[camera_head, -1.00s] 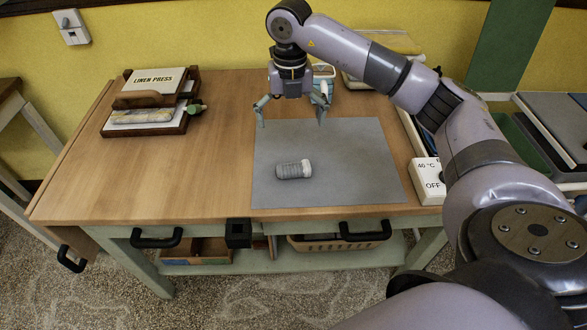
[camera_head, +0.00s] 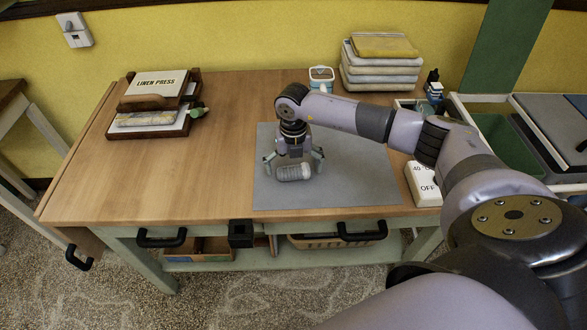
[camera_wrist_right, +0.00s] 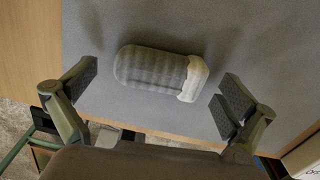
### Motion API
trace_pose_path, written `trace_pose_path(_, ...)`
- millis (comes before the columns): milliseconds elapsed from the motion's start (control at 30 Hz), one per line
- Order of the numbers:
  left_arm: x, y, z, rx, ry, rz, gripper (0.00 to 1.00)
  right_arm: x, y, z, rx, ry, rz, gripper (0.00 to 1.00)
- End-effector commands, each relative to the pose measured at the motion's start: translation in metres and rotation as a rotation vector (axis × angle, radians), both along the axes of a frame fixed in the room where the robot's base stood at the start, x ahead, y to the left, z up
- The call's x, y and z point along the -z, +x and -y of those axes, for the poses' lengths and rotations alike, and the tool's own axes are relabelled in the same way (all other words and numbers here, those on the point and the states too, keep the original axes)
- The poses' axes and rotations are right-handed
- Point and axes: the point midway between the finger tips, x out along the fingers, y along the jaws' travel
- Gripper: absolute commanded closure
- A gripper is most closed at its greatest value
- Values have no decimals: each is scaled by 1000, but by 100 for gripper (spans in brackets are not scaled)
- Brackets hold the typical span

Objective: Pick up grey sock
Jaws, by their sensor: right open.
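The grey sock (camera_head: 293,173) is a rolled ribbed bundle with a whitish end at its right. It lies on the grey mat (camera_head: 350,185) on the wooden table. It also shows in the right wrist view (camera_wrist_right: 152,69), lying lengthwise across the space between the fingers. My right gripper (camera_head: 293,165) is just above and behind the sock, pointing down. Its fingers are open, with one pad off each end of the sock in the wrist view (camera_wrist_right: 155,95), and neither visibly touches it. My left gripper is not in view.
A wooden tray rack (camera_head: 150,103) with a "LINEN PRESS" book stands at the left. Folded linens (camera_head: 382,65) and a blue-and-white container (camera_head: 321,79) are at the back. A white control box (camera_head: 424,183) sits at the right edge.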

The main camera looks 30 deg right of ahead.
Motion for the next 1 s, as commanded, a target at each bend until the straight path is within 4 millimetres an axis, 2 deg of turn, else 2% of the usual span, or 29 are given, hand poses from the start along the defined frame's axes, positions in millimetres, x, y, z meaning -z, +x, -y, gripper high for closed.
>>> trace_pose_path(100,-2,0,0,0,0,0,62,8,0,0,0,-1,0,0)
trace_pose_path(333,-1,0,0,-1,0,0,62,9,0,0,0,-1,0,1)
trace_pose_path(1000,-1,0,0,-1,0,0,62,8,0,0,0,-1,0,44)
